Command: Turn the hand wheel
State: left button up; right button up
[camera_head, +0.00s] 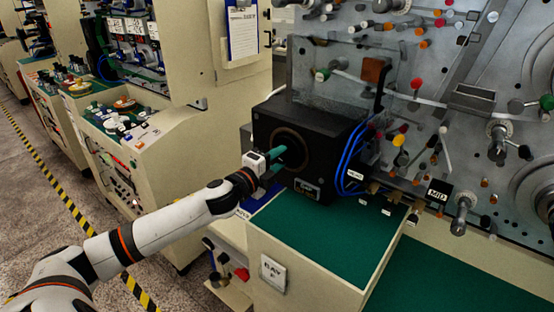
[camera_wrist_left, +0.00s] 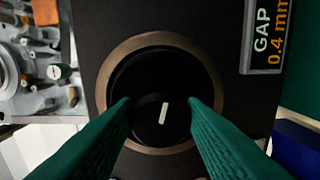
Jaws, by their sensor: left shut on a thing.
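The hand wheel is a round black knob (camera_wrist_left: 150,118) with a short white mark, set inside a brown ring (camera_wrist_left: 190,55) on the front of a black box (camera_head: 318,130). In the wrist view the white mark leans slightly off upright. My left gripper (camera_head: 281,158) has its green fingers at the box's front face. In the left wrist view the gripper (camera_wrist_left: 159,102) has one finger on each side of the knob, shut on it. In the head view the fingers partly hide the knob. My right gripper is not in view.
A label (camera_wrist_left: 268,38) reading "GAP 0.4 mm" is beside the ring. Blue cables (camera_head: 348,160) run down the box's right side. A green-topped tray (camera_head: 330,235) lies below. A metal panel with spindles (camera_head: 445,100) stands at the right.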

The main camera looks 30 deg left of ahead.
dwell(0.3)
pick_arm(q)
jog(key=o, duration=1)
jog(key=shift+s+f, duration=0.15)
jog(key=shift+s, duration=0.1)
jog(key=s+b, duration=0.3)
jog(key=s, duration=0.8)
jog(key=shift+s+a, duration=0.25)
jog(key=shift+a, duration=0.2)
